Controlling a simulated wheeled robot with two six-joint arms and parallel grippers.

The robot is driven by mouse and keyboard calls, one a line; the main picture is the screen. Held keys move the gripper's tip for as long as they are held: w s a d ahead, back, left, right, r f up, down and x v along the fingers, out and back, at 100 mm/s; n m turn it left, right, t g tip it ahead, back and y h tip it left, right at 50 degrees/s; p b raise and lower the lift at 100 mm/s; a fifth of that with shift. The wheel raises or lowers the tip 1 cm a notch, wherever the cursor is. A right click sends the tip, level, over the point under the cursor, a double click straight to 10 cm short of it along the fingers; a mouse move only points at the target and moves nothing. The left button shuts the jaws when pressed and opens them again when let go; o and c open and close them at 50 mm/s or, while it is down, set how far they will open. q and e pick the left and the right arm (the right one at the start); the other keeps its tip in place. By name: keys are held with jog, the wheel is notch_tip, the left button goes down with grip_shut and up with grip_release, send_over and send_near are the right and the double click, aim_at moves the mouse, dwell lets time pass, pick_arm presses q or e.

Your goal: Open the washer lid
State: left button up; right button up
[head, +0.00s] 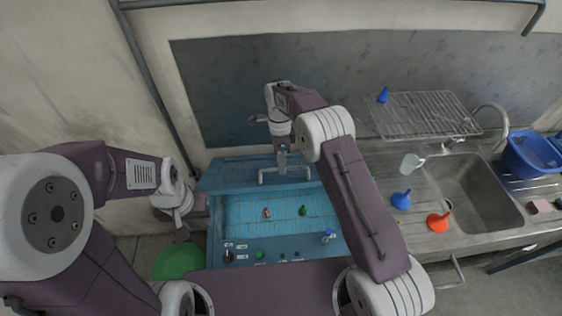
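The blue washer (216,228) stands in the middle of the head view. Its blue lid (232,173) appears raised at the back, with the tub showing below its front edge. A pale bar handle (304,173) runs along the lid. My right gripper (268,133) is above the lid, close to the handle; whether it touches the handle or how its fingers stand is unclear. Small brown (267,213), green (303,210) and blue-white (327,237) items lie inside the washer. My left gripper (181,232) hangs left of the washer, apart from it; its finger opening is unclear.
A control panel (290,255) runs along the washer's front. A green basin (180,262) is low at left. The steel counter at right has a sink (475,190), blue funnel (401,200), orange funnel (438,222), wire rack (420,115) and blue tub (530,155).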

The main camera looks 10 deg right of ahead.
jog(key=shift+r, duration=0.1)
notch_tip(320, 180, up, 9)
jog(key=w+b, duration=0.1)
jog(key=shift+w+b, duration=0.3)
jog(key=shift+w, duration=0.05)
